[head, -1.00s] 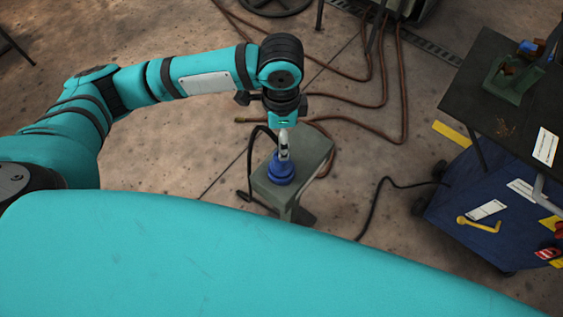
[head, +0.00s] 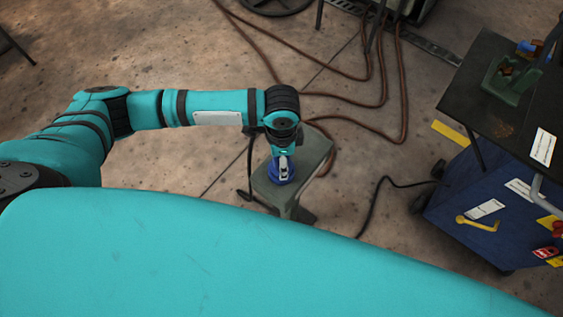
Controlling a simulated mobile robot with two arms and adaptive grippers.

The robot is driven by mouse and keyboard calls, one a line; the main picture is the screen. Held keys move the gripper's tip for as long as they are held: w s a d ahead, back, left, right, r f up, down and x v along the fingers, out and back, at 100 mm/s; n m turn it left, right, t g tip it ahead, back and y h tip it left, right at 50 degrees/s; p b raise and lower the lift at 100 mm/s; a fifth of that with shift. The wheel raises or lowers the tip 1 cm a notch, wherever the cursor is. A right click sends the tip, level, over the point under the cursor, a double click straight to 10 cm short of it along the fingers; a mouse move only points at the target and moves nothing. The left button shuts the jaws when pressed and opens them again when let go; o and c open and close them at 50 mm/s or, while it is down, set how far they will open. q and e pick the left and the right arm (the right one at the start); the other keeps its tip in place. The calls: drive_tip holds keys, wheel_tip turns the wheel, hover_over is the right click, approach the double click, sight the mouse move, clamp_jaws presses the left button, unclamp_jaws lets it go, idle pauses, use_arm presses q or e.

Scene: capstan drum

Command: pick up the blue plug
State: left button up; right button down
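The blue plug (head: 280,174) sits on the top of a small grey-green stand (head: 311,152). A black cable runs down at the stand's left side. My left gripper (head: 284,173) points down right at the plug and overlaps its upper part in the head view. The fingers hide part of the plug. I cannot tell whether they touch it or how far apart they are. My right gripper is out of view.
A dark workbench (head: 480,75) with a green vise (head: 514,80) stands at the right, beside a blue tool cart (head: 460,215). Brown hoses (head: 405,90) lie on the concrete floor behind the stand. A black cable (head: 375,205) lies between stand and cart.

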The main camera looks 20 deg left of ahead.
use_arm(q)
clamp_jaws()
idle(0.3)
drive_tip(key=shift+r, duration=0.1)
